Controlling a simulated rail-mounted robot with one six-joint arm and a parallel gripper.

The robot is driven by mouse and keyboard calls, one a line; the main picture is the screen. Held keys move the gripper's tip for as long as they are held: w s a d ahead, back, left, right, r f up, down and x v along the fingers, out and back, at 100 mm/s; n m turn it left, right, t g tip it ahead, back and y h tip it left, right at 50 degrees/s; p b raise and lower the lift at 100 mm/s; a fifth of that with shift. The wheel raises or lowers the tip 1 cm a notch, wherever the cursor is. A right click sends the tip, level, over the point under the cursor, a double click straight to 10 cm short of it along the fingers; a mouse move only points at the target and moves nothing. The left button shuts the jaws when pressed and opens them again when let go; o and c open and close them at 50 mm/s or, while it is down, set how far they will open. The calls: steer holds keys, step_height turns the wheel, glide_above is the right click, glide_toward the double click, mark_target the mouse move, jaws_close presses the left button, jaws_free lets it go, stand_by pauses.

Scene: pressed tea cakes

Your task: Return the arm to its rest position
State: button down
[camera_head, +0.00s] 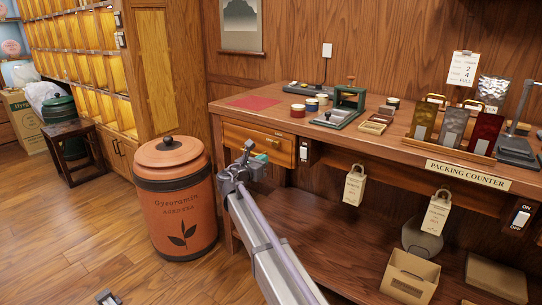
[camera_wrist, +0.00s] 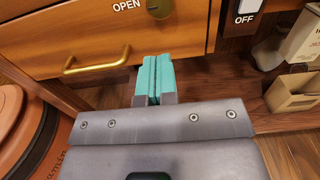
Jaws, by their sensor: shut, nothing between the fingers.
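My gripper (camera_head: 256,161) is in front of the drawer at the left end of the packing counter (camera_head: 228,103), just beyond the orange canister's right side. In the wrist view its teal fingertips (camera_wrist: 153,76) are together with nothing between them. In the head view my arm reaches up from the bottom edge and partly covers the counter's lower shelf. I cannot tell whether the fingertips touch the drawer.
The orange canister (camera_head: 177,205) stands on the floor left of the counter. A switch marked OFF (camera_wrist: 245,8) is right of the drawer. Paper bags (camera_head: 354,186) hang under the counter edge, and an open carton (camera_head: 409,276) sits on the lower shelf. The floor at front left looks mostly clear.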

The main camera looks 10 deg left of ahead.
steer(key=v, duration=0.7)
steer(key=s+d+f+m+g, duration=0.5)
steer(key=s+d+f+m, duration=0.1)
steer(key=m, duration=0.4)
steer(key=s+d+f+m+g+y, duration=0.2)
steer(key=s+d+f+m+g, duration=0.2)
steer(key=s+d+m, duration=0.6)
steer(key=s+d+f+m+g+y, duration=0.35)
steer(key=s+d, duration=0.45)
steer(key=d, duration=0.6)
steer(key=s+d+f+m+g+y, duration=0.2)
steer(key=s+d+f+m+g, duration=0.2)
steer(key=s+d+m, duration=0.6)
step_height(320, 180, up, 35)
steer(key=w+d+n+p, duration=0.1)
steer(key=n+p, duration=0.1)
steer(key=p, duration=3.2)
steer(key=shift+w+p, duration=0.3)
steer(key=shift+p, duration=0.05)
steer(key=c, duration=1.8)
jaws_free()
steer(key=shift+d, duration=0.1)
